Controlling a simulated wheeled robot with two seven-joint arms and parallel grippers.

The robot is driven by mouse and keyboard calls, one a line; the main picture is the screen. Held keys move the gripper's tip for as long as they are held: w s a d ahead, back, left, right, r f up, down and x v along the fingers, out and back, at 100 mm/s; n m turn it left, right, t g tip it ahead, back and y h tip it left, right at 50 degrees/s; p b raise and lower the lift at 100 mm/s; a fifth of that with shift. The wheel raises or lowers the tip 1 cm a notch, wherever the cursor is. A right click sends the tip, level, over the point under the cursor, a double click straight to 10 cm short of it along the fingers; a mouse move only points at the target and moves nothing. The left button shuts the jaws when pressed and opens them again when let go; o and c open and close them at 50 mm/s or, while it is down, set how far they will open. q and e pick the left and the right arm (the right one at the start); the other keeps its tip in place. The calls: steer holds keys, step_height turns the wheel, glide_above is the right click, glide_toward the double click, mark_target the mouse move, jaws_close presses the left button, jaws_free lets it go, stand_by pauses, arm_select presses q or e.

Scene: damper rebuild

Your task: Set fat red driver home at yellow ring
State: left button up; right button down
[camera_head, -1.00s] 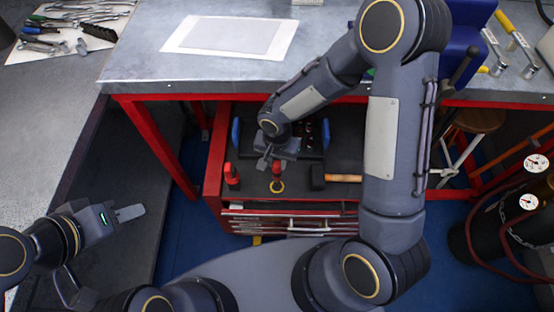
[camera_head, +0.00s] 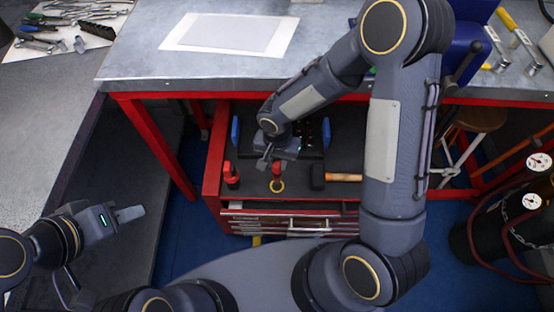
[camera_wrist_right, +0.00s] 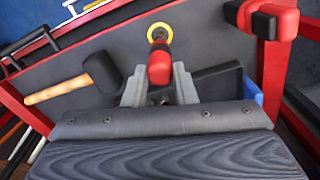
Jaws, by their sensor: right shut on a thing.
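The fat red driver (camera_head: 277,171) stands over the top of the red tool chest, and its red handle (camera_wrist_right: 160,66) shows in the right wrist view. My right gripper (camera_wrist_right: 158,82) is shut on it, with one grey finger on each side. The yellow ring (camera_head: 277,186) lies on the dark chest top, and it also shows in the right wrist view (camera_wrist_right: 160,29). The driver's lower end appears at the ring; I cannot tell how deep it sits. My left gripper (camera_head: 129,213) is far off at the left, away from the chest; its finger gap is unclear.
A second red and black tool (camera_head: 231,175) stands left of the ring. A black-headed mallet with a wooden handle (camera_head: 343,178) lies to the right. The red chest (camera_head: 213,180) has raised edges. The grey bench (camera_head: 180,72) overhangs the back. Gas cylinders (camera_head: 480,235) stand far right.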

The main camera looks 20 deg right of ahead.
steer(key=shift+f+b, duration=0.65)
steer(key=shift+f, duration=0.1)
steer(key=shift+r, duration=0.1)
steer(key=c, duration=1.1)
jaws_free()
steer(key=shift+r+p, duration=0.5)
steer(key=shift+r, duration=3.35)
steer(key=shift+r, duration=0.1)
steer(key=s+d+r+n+t+y+p, duration=0.1)
steer(key=s+d+r+p, duration=0.2)
steer(key=r, duration=0.4)
steer(key=s+d+r+t+y, duration=0.1)
steer(key=s+d+r, duration=0.25)
steer(key=r, duration=0.25)
steer(key=s+d+r+n+t+y+p, duration=0.1)
steer(key=s+d+r+n+t+p, duration=0.1)
steer(key=s+r, duration=0.6)
steer(key=shift+s+d+n+t+y+p, duration=0.35)
steer(key=shift+s+n+t+y+p, duration=0.05)
steer(key=shift+s+n+t+p, duration=0.4)
